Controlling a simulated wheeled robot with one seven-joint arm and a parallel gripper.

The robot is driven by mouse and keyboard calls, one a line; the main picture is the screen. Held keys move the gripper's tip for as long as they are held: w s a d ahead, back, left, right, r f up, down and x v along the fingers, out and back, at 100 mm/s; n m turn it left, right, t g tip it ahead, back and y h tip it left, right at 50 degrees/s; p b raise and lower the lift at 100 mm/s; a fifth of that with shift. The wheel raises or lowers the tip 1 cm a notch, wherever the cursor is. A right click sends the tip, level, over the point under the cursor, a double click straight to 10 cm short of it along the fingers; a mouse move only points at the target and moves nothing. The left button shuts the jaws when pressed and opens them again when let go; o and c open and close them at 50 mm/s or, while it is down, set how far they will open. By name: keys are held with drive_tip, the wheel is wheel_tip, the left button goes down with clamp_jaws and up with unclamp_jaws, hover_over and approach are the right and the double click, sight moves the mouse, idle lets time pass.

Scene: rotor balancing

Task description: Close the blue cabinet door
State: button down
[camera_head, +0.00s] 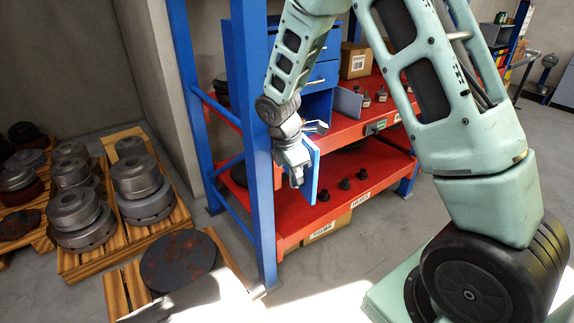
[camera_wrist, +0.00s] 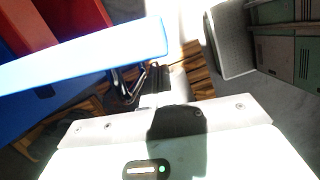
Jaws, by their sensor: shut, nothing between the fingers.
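The blue cabinet (camera_head: 323,73) with drawers stands on the upper red shelf in the head view, partly hidden behind my arm. A blue door panel (camera_head: 314,172) stands out in front of the shelf, seen nearly edge-on, so the door appears open. It also shows as a broad blue slab in the upper left of the wrist view (camera_wrist: 85,55). My gripper (camera_head: 297,180) is shut and empty, just left of the panel in the head view. In the wrist view its fingers (camera_wrist: 150,82) are just below the panel's edge. I cannot tell whether they touch it.
A blue rack post (camera_head: 256,150) stands close left of my gripper. The red shelves (camera_head: 290,215) hold small dark parts and a cardboard box (camera_head: 355,60). Wooden pallets (camera_head: 181,214) with metal rotors are at left.

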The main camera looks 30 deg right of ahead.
drive_tip(key=shift+s+d, duration=0.15)
drive_tip(key=shift+d, duration=0.65)
drive_tip(key=shift+d, duration=0.1)
